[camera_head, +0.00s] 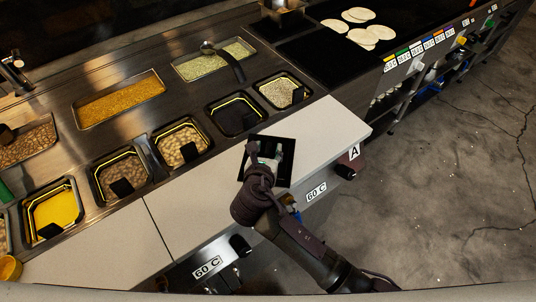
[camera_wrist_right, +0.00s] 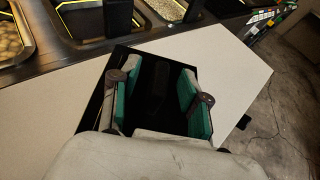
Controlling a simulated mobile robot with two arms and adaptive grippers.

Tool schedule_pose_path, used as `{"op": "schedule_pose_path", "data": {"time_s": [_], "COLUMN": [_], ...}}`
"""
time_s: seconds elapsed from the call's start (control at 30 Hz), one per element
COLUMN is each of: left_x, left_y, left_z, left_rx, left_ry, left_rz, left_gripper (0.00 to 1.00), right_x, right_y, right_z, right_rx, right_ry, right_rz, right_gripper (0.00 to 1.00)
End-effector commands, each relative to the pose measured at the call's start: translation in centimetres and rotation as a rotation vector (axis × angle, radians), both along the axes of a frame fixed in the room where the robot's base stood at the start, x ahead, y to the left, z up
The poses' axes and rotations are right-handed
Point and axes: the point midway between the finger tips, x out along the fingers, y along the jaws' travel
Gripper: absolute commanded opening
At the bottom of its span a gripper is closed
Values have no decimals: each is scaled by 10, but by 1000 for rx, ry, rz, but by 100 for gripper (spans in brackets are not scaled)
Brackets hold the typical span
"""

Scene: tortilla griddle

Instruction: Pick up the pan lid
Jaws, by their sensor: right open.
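A flat black square plate, which looks like the pan lid (camera_head: 285,176), lies on the white counter near its right end. My right gripper (camera_head: 265,155) is above it, hiding its middle and left part. In the right wrist view, the lid (camera_wrist_right: 154,122) fills the space between the two green-padded fingers of the right gripper (camera_wrist_right: 157,88). The fingers are spread apart, with nothing clearly held between them. My left gripper is not in view.
Pans of food sit in the steel station behind the counter (camera_head: 105,250), including a dark pan (camera_head: 235,115). A ladle (camera_head: 226,62) lies across a tray. Tortillas (camera_head: 362,37) lie on the black griddle. Bare counter is free left of the lid.

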Motion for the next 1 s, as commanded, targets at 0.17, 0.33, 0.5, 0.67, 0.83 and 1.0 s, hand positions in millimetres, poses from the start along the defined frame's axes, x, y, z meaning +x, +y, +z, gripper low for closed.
{"op": "schedule_pose_path", "data": {"time_s": [0.17, 0.33, 0.5, 0.67, 0.83, 1.0], "left_x": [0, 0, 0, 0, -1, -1], "left_y": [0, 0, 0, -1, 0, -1], "left_z": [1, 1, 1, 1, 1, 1], "left_rx": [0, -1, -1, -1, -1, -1], "left_ry": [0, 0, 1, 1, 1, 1], "left_rz": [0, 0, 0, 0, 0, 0], "left_gripper": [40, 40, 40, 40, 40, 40], "right_x": [8, 8, 7, 7, 7, 8], "right_y": [-1, -1, -1, -1, -1, -1], "right_z": [-4, -4, -4, -4, -3, -2], "right_rx": [2, 1, 1, 1, 1, 1], "right_ry": [2, 1, 1, 1, 0, 0], "right_rz": [1, 1, 1, 1, 1, 1], "right_gripper": [46, 44, 16, 0, 0, 0]}}
